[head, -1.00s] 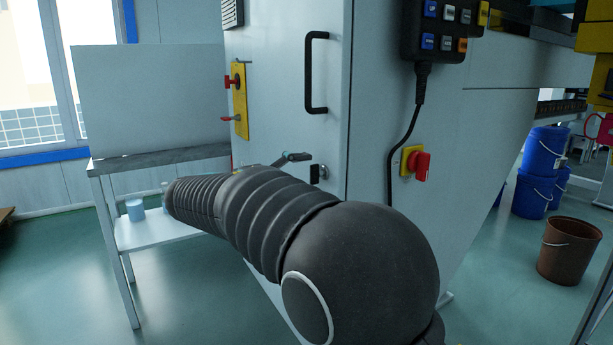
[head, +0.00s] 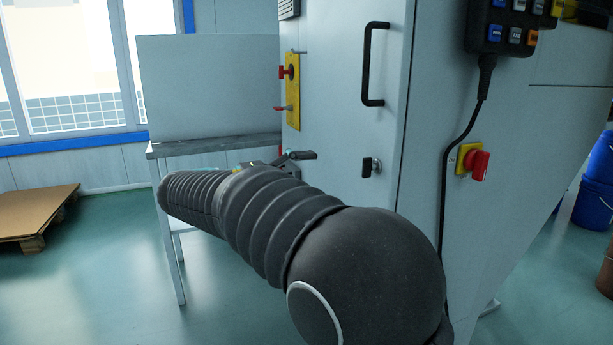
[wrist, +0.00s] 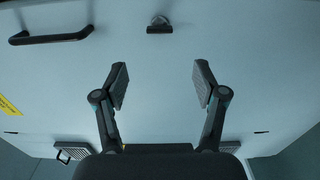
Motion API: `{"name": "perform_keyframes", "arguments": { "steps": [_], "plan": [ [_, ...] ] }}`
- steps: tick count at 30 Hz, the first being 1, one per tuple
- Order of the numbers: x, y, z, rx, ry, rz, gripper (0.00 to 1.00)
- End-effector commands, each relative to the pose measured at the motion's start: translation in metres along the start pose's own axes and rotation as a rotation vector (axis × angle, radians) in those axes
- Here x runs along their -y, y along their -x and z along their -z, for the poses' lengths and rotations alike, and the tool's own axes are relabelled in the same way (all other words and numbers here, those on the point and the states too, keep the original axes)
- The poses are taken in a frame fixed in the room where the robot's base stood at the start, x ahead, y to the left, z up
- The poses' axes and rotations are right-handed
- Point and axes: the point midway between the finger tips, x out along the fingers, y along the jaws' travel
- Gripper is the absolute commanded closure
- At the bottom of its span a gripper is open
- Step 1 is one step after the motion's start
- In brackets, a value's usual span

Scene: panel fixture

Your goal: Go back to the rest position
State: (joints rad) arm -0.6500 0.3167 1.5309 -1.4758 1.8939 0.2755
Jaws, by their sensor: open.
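My gripper (wrist: 161,86) is open and empty in the wrist view, its two fingers spread apart in front of the pale cabinet (wrist: 160,115). In the head view my dark sleeved arm reaches from the lower right toward the left, in front of the cabinet (head: 340,130). A small part of my gripper (head: 300,156) shows behind the arm; most of it is hidden. The cabinet door has a black handle (head: 367,65), also in the wrist view (wrist: 50,37), and a small latch (head: 371,167), which appears at the top of the wrist view (wrist: 159,25).
A red rotary switch (head: 478,165) sits on the cabinet side below a hanging button box (head: 508,30). A grey table (head: 215,146) stands left of the cabinet. A wooden pallet (head: 35,212) lies at far left, blue buckets (head: 594,195) at far right. Floor between pallet and table is clear.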

Motion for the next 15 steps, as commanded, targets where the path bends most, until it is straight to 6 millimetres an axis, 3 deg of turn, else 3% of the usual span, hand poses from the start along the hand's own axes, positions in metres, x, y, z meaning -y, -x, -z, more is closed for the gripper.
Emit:
{"name": "perform_keyframes", "arguments": {
  "steps": [5, 10, 15],
  "plan": [
    [0.010, 0.000, 0.011, -0.053, 0.042, 0.043, 0.29],
    [0.081, 0.006, 0.022, -0.155, 0.198, 0.228, 0.29],
    [0.149, 0.008, -0.007, -0.238, 0.310, 0.506, 0.29]
  ]
}}
